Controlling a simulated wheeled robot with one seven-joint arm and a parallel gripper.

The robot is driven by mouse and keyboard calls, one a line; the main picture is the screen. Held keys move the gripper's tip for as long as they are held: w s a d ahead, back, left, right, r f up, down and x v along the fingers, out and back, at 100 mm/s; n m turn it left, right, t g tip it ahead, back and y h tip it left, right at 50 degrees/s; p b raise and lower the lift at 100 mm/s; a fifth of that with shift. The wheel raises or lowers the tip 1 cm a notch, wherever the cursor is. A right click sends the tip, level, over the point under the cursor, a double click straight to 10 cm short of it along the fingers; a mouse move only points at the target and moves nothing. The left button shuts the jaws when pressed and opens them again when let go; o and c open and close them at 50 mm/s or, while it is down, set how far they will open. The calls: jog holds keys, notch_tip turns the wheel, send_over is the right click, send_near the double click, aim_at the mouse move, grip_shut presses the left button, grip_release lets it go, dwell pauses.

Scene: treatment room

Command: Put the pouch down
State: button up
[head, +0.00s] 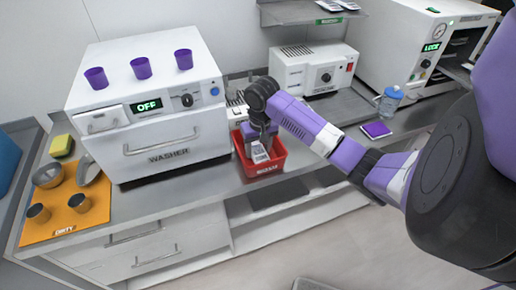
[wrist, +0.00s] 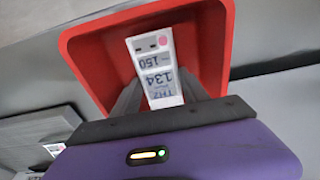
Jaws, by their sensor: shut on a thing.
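The pouch (head: 261,152) is a small white packet with printed labels, held upright in my gripper. In the wrist view, the pouch (wrist: 157,70) shows large printed numbers and a pink dot. My gripper (head: 260,140) is shut on the pouch, over the red bin. In the wrist view my gripper (wrist: 150,95) has dark fingers on both sides of the pouch. The red bin (head: 271,169) stands on the counter right of the washer. Whether the pouch touches the bin's floor cannot be told.
The washer (head: 168,120) stands close on the bin's left, with several purple cups on top. A white sealing device (head: 313,72) stands behind. A purple pad (head: 376,129) and a blue-capped bottle (head: 389,100) lie to the right. An orange mat (head: 60,222) with bowls and cups is far left.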

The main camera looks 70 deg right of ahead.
aim_at(260, 153)
jog(key=o, duration=1.3)
jog(key=shift+f, duration=0.1)
jog(key=shift+o, duration=0.2)
notch_tip(260, 153, up, 12)
jog(key=a, duration=0.1)
jog(key=shift+s+p, duration=0.35)
jog(key=shift+s, duration=0.1)
